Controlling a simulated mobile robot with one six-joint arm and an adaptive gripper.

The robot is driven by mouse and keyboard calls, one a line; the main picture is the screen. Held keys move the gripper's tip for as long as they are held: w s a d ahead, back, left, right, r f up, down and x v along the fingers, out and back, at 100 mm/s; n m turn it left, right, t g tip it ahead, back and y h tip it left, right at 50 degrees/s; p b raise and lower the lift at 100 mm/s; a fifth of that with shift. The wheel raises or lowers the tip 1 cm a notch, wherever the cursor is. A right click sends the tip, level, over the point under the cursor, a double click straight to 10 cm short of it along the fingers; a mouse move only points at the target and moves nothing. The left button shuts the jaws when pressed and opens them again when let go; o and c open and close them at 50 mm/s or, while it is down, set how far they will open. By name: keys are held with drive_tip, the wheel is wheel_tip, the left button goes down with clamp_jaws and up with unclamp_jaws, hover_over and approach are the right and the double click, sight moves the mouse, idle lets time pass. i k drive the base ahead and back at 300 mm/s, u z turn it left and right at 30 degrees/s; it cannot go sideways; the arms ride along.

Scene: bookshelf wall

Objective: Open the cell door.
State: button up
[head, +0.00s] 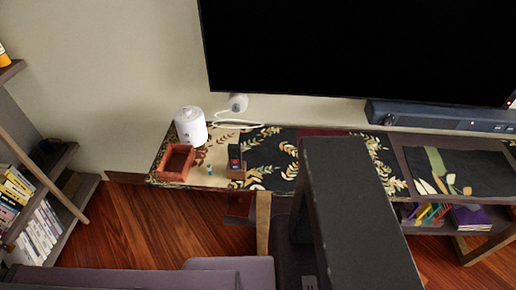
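I cannot make out a cell door for certain. A small wooden piece (236,172) with a dark upright part and a touch of red stands on the patterned cloth of the low bench; it is too small to tell whether it has a door or whether that is open. A tiny teal-and-pale figure (209,170) stands just left of it. My gripper is not in view, so its place and state do not show.
A reddish-brown open box (177,161) and a white cylindrical appliance (190,126) stand left on the bench. A large screen (360,50) hangs above, with a soundbar (440,116) below it. Bookshelves (40,190) are at the left, grey cushions (230,270) in front.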

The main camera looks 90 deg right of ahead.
sight(231, 147)
drive_tip(key=u, duration=0.1)
drive_tip(key=k, duration=0.9)
drive_tip(key=z, duration=2.3)
drive_tip(key=i, duration=0.5)
